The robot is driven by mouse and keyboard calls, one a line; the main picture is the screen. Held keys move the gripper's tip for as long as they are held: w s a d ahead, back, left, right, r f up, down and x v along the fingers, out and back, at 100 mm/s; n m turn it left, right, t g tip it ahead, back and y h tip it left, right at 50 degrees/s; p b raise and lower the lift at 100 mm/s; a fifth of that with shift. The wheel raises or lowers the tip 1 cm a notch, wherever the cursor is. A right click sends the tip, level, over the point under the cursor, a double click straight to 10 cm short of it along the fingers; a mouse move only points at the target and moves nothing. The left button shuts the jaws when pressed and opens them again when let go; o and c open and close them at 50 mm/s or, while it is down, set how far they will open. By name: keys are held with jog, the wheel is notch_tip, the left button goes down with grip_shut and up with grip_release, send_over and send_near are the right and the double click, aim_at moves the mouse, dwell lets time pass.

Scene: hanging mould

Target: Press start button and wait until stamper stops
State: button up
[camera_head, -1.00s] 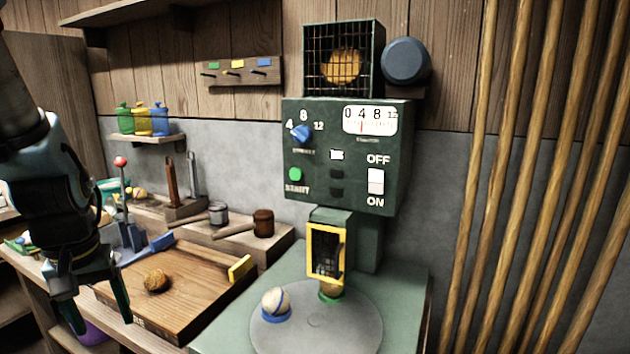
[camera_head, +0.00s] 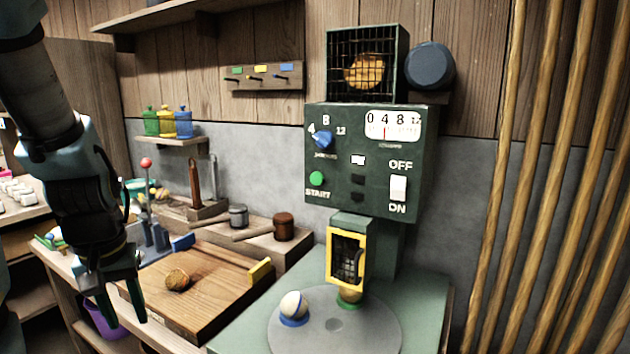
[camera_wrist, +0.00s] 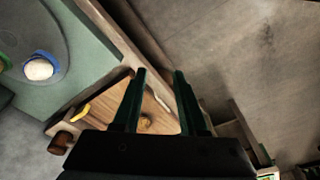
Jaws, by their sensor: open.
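The stamper machine has a dark green control panel (camera_head: 372,150) with a green START button (camera_head: 316,179), a blue knob (camera_head: 323,140), a dial gauge (camera_head: 392,125) and a white ON/OFF switch (camera_head: 398,188). Below it a yellow-framed stamper head (camera_head: 347,260) sits over a grey round turntable (camera_head: 372,333). A pale ball on a blue holder (camera_head: 293,307) stands at the turntable's left, also in the wrist view (camera_wrist: 39,69). Another piece (camera_head: 349,296) is under the head. My gripper (camera_head: 124,308) is open and empty, pointing down at the left, well away from the button.
A wooden board (camera_head: 205,300) with a brown round piece (camera_head: 178,279) lies between my gripper and the machine. Wooden poles (camera_head: 545,170) line the right. The space before the panel is clear.

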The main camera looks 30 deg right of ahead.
grip_shut()
dwell(1.3)
